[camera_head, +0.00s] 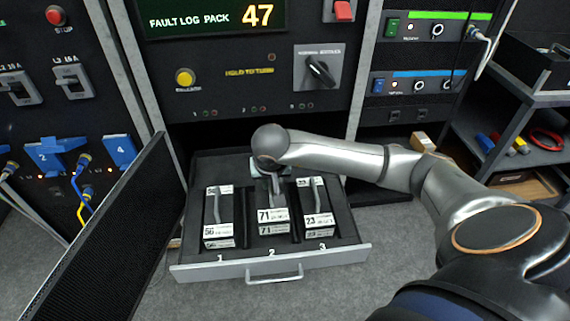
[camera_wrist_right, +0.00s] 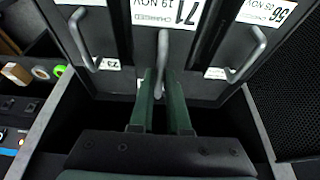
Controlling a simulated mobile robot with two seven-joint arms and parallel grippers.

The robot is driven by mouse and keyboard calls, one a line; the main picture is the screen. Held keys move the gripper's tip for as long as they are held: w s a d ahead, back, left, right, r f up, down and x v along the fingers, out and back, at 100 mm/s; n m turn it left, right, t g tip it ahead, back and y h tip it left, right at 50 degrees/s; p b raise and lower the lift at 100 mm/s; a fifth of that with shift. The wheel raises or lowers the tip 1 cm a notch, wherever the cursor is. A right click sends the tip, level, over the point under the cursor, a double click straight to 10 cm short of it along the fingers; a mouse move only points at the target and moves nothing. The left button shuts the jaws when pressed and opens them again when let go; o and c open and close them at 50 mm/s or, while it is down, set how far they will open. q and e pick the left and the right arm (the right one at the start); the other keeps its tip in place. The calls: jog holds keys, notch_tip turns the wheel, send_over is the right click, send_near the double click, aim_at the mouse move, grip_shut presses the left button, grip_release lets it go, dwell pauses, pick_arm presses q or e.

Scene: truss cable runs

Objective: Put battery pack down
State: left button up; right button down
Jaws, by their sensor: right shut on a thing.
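Battery pack 71 (camera_head: 273,228) is in the middle slot, numbered 2, of the open drawer (camera_head: 340,253). Its label shows a little higher in the head view than those on either side; I cannot tell whether its underside touches the drawer floor. My right gripper (camera_head: 272,185) comes from above and behind. In the right wrist view, the green fingers of this gripper (camera_wrist_right: 160,108) are shut on the handle of pack 71 (camera_wrist_right: 162,55). Pack 56 (camera_head: 218,232) sits in slot 1 and pack 23 (camera_head: 318,222) in slot 3. My left gripper is out of view.
A dark perforated door panel (camera_head: 105,235) stands open left of the drawer. Above is a cabinet face with a display (camera_head: 212,17) reading "FAULT LOG PACK 47" and a black rotary knob (camera_head: 320,69). A shelf (camera_head: 525,130) with tools and tape stands at right.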

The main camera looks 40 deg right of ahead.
aim_at(267, 195)
jog(key=shift+w+a+f, duration=0.35)
jog(key=shift+w+f, duration=0.05)
jog(key=shift+f, duration=0.1)
notch_tip(267, 195, down, 3)
jog(key=shift+w+a+f+b, duration=0.1)
jog(key=shift+f+b, duration=0.05)
jog(key=shift+b, duration=0.25)
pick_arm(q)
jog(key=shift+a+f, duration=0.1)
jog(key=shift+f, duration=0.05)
pick_arm(e)
jog(key=c, duration=1.3)
grip_release()
jog(key=shift+f, duration=0.15)
jog(key=o, duration=0.4)
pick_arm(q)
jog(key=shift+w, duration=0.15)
